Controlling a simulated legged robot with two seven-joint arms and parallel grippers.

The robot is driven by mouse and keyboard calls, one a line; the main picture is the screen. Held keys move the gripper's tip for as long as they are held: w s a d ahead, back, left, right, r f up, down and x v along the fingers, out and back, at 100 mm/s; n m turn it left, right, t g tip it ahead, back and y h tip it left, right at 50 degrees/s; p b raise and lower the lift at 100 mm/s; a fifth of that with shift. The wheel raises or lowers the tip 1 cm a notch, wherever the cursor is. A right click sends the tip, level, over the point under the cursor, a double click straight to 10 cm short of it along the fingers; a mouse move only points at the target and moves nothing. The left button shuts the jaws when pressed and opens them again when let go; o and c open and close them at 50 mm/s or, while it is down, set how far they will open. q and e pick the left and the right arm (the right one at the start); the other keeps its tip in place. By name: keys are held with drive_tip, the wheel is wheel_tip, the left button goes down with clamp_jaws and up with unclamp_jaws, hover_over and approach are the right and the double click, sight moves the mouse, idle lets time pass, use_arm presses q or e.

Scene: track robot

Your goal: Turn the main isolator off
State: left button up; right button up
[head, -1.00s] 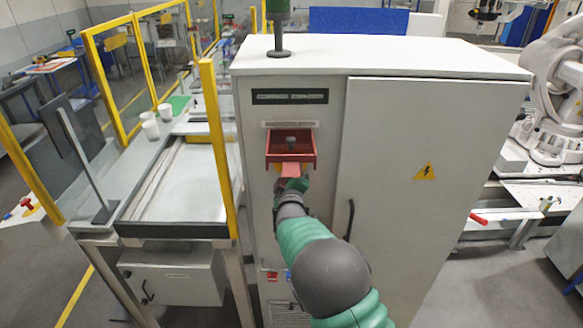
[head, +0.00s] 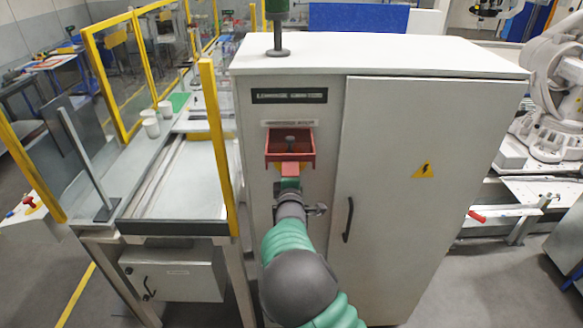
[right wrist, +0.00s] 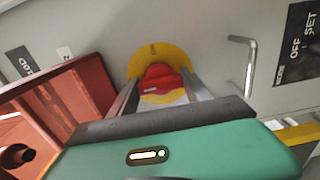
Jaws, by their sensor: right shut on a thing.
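The main isolator is a red knob (right wrist: 160,78) on a round yellow plate (right wrist: 148,56) on the grey cabinet front, seen in the right wrist view. My right gripper (right wrist: 160,88) has one finger on each side of the red knob and is shut on it. In the head view my right gripper (head: 290,184) is against the cabinet (head: 430,130), just below a red open-topped box, and hides the knob. The knob's exact angle is hard to read. My left gripper is not in view.
The red box (head: 290,160) juts out above my right gripper; it also shows close by in the right wrist view (right wrist: 75,95). A bent metal bar (right wrist: 245,62) stands out near the knob. A black door handle (head: 348,220) is to the right. A yellow post (head: 218,150) stands left.

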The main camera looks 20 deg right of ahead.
drive_tip(key=shift+a+f, duration=0.35)
drive_tip(key=shift+f, duration=0.05)
drive_tip(key=o, duration=1)
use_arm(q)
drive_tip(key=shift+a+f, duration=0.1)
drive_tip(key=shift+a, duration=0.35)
use_arm(e)
drive_tip(key=shift+a+r, duration=0.25)
